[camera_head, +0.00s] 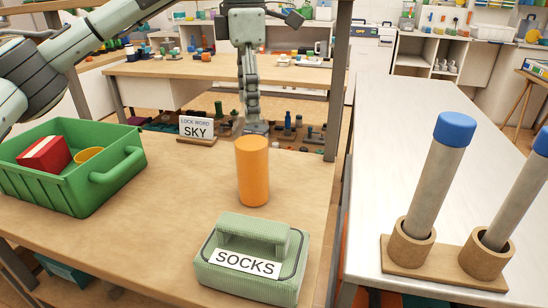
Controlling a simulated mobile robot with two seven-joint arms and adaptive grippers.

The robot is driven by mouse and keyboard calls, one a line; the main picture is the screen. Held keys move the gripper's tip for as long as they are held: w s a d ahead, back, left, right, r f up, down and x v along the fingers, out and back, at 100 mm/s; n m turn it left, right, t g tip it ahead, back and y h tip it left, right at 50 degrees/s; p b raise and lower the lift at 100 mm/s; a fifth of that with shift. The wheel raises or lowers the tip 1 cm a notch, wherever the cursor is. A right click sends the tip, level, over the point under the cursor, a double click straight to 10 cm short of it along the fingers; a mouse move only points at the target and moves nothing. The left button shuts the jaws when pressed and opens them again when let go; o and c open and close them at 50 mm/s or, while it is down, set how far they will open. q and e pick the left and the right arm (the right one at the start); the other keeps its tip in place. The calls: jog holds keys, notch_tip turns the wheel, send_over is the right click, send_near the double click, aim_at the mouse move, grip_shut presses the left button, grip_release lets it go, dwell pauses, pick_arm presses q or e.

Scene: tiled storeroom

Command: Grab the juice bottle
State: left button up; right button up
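A plain orange cylinder (252,172) stands upright near the middle of the wooden table; it has no readable label, and nothing else near me looks like a juice bottle. My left gripper (255,127) points down just behind the cylinder's top in the picture. Its fingers are seen edge-on, so I cannot tell whether they are open or whether they touch the cylinder. My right gripper is not in view.
A green basket (112,178) with a red box (44,155) and a yellow item stands at left. A green "SOCKS" container (290,285) sits in front, a "SKY" sign (196,128) behind. Blue-topped grey cylinders (440,175) stand in wooden holders on the white table (400,120).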

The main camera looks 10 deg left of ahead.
aim_at(251, 139)
pick_arm(q)
jog(key=shift+w+d+f, duration=0.1)
jog(key=shift+w+f, duration=0.1)
jog(key=shift+f, duration=0.3)
jog(key=f, duration=0.3)
jog(key=s+f, duration=0.1)
jog(key=f, duration=0.1)
jog(key=shift+f, duration=0.75)
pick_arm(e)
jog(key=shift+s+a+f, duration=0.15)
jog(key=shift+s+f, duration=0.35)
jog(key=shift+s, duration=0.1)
pick_arm(q)
jog(key=shift+c, duration=0.5)
jog(key=c, duration=1)
jog(key=shift+w+r, duration=0.1)
grip_shut()
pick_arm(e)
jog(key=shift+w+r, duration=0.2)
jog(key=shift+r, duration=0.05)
